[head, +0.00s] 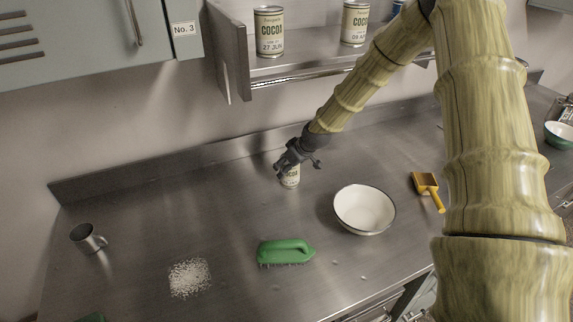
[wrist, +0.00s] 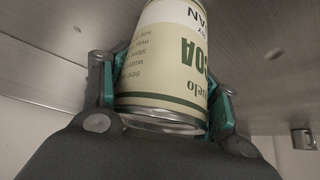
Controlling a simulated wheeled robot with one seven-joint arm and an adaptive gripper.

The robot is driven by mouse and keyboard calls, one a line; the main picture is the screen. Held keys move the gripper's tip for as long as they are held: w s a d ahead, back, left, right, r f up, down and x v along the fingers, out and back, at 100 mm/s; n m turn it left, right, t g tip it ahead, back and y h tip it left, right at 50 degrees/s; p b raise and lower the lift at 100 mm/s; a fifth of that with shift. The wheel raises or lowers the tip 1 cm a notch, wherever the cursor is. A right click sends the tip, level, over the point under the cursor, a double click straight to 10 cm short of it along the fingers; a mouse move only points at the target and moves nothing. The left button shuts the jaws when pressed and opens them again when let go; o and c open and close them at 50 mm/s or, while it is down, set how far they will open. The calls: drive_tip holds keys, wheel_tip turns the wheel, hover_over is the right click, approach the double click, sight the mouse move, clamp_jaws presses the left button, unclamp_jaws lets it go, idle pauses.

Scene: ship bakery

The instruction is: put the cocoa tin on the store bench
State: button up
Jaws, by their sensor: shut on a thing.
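My gripper (head: 291,165) is at the back middle of the steel bench (head: 230,205), shut on a cream cocoa tin (head: 290,180) with green lettering. In the wrist view the tin (wrist: 160,75) sits between the two fingers of my gripper (wrist: 162,90), and its label reads upside down there. In the head view my gripper covers the tin's upper part. The tin's lower end is on or very close to the bench top; I cannot tell which.
A white bowl (head: 364,209), a green brush (head: 286,252), a heap of white grains (head: 189,278), a metal mug (head: 88,238) and a yellow scoop (head: 427,190) are on the bench. Two more cocoa tins (head: 269,31) (head: 355,23) stand on the shelf (head: 300,62) above.

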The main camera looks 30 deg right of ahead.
drive_tip(key=o, duration=1.5)
drive_tip(key=shift+o, duration=0.2)
drive_tip(key=shift+r, duration=0.1)
drive_tip(key=b+v, duration=0.3)
drive_tip(key=v, duration=0.9)
